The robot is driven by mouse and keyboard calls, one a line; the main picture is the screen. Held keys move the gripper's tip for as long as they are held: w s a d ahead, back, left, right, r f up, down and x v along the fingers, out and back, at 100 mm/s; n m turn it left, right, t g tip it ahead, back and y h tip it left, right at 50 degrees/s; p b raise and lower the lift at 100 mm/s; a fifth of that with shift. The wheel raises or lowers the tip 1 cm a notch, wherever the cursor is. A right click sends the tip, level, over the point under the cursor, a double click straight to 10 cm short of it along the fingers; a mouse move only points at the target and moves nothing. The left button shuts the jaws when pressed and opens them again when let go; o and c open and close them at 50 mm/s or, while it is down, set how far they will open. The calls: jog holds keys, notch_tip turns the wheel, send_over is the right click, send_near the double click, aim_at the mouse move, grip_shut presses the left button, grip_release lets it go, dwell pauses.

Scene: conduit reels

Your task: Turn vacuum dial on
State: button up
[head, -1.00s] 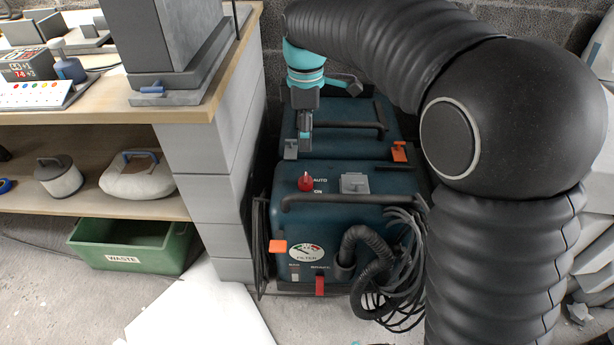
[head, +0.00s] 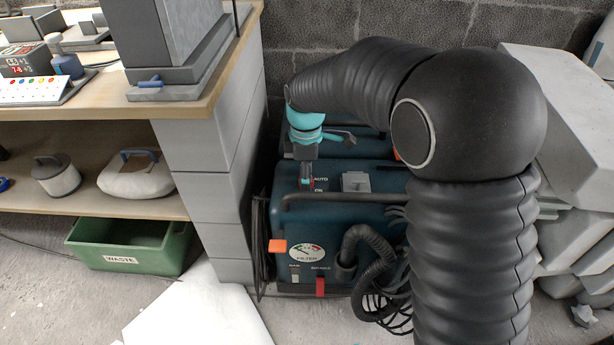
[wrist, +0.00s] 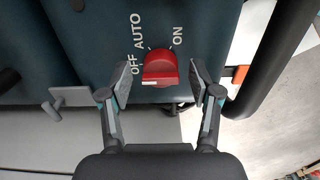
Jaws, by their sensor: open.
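The vacuum (head: 345,215) is a dark blue box on the floor beside the bench. Its red dial (wrist: 160,70) sits on the top face, with the words OFF, AUTO and ON around it in the wrist view. The dial's white mark lies at its left end, on the OFF side. My gripper (wrist: 158,85) is open, with one finger on each side of the dial and a gap on both sides. In the head view my gripper (head: 306,184) is over the dial and mostly hides it.
A black bar handle (head: 345,198) runs across the vacuum near the dial, and a grey latch (head: 355,181) is to the right. A ribbed hose (head: 375,255) and cables hang in front. The grey block pillar (head: 218,180) stands close on the left.

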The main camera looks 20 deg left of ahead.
jog(key=shift+f, duration=0.1)
jog(key=c, duration=1.1)
jog(key=shift+c, duration=0.2)
jog(key=m+p, duration=0.2)
jog(key=m, duration=0.3)
jog(key=shift+m, duration=0.4)
jog(key=m+p, duration=0.1)
jog(key=m, duration=0.5)
jog(key=shift+p, duration=0.3)
jog(key=m+p, duration=0.1)
jog(key=m, duration=0.5)
jog(key=shift+m, duration=0.3)
jog(key=m, duration=0.5)
jog(key=shift+m, duration=0.3)
